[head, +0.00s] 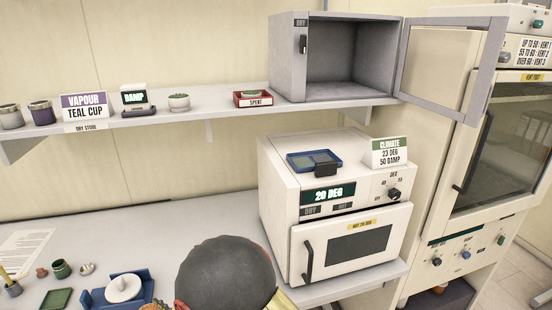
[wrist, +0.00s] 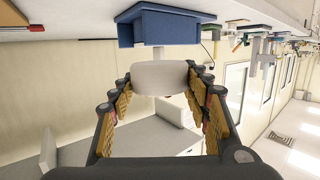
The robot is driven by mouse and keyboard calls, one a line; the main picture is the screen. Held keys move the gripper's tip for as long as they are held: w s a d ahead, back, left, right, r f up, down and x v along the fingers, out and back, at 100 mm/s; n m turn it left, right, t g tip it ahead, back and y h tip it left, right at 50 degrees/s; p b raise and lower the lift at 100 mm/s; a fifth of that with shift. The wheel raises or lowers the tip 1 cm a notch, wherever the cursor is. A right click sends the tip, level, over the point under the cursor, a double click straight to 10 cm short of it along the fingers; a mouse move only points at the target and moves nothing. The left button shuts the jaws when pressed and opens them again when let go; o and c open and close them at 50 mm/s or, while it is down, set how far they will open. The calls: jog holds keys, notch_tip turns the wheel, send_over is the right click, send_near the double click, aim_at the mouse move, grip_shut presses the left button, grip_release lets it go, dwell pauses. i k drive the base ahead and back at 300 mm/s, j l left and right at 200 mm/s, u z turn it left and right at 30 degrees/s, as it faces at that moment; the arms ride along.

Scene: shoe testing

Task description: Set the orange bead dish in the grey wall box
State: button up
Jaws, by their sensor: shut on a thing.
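The wrist view is upside down. In it my gripper (wrist: 160,80) is shut on a pale, round-sided dish (wrist: 160,77), which I take for the orange bead dish. Its contents are hidden from this side, so no orange beads show. The grey wall box (head: 289,60) stands on the right end of the shelf. Its door (head: 403,62) is swung open to the right and its inside is empty.
The shelf (head: 215,100) holds a green-bead dish (head: 179,101), a red SPENT tray (head: 253,101), signs and pots. A white oven (head: 278,190) with a blue tray (head: 300,161) on top stands below the box. A blue holder (head: 90,299) with a white round piece sits front left.

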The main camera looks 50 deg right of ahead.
aim_at(335, 90)
jog(key=k+l+u, duration=0.15)
jog(key=k+u, duration=0.25)
jog(key=k, duration=0.25)
jog(key=k+z, duration=0.1)
jog(key=z, duration=0.25)
jog(key=l+z, duration=0.1)
jog(key=z, duration=0.25)
jog(key=k+l+z, duration=0.1)
jog(key=z, duration=0.3)
